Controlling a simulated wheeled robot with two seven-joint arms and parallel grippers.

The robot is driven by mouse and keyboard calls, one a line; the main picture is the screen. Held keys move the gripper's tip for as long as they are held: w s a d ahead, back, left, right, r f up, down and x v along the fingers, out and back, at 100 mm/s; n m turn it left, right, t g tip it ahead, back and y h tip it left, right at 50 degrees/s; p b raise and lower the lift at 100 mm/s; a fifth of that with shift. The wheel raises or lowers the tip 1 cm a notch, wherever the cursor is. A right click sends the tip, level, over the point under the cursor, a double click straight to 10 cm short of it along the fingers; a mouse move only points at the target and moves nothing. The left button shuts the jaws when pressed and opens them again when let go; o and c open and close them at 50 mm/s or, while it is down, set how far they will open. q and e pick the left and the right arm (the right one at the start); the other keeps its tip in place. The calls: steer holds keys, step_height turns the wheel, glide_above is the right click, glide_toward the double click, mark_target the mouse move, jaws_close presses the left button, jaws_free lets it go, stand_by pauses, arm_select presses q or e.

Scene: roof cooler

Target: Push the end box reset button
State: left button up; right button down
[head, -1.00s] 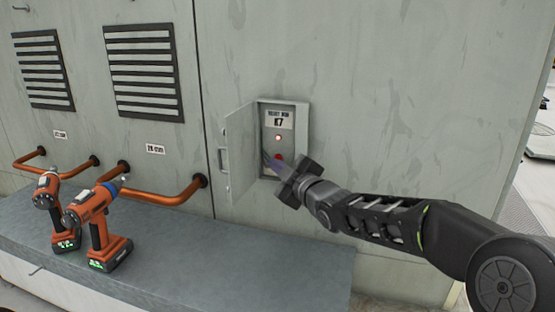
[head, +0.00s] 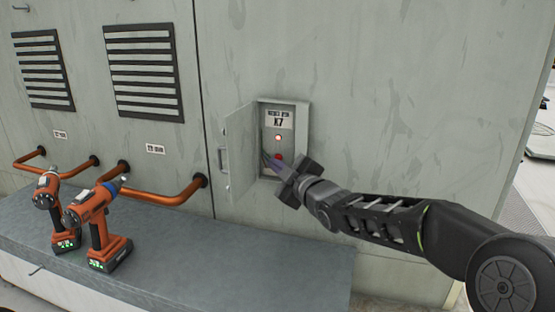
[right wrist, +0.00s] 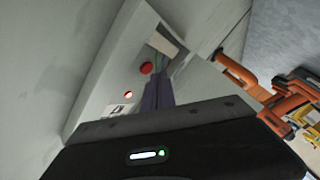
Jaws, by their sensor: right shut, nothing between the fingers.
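The end box (head: 304,117) is a small grey wall box with its door (head: 240,150) swung open to the left. Inside are a label reading K7, a lit red lamp (head: 278,138) and, below it, a round red button (head: 277,157). In the right wrist view the red button (right wrist: 147,68) and the lamp (right wrist: 128,94) both show. My right gripper (head: 269,160) is shut and empty, its fingertips at the box opening close to the button. In the wrist view its fingers (right wrist: 158,88) point into the box beside the button; I cannot tell whether they touch it. My left gripper is out of view.
Two orange drills (head: 97,225) (head: 50,208) stand on the grey ledge (head: 220,265) at the left. Orange pipes (head: 160,197) run along the wall below two vents (head: 143,72). The open door stands close to the left of my fingers. The wall right of the box is clear.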

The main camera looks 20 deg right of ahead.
steer(key=shift+w+d, duration=0.1)
stand_by(0.5)
steer(key=shift+w+d, duration=0.2)
steer(key=shift+w, duration=0.15)
stand_by(0.5)
steer(key=shift+s+a+b, duration=0.3)
steer(key=shift+s+b, duration=0.2)
steer(key=shift+b, duration=0.35)
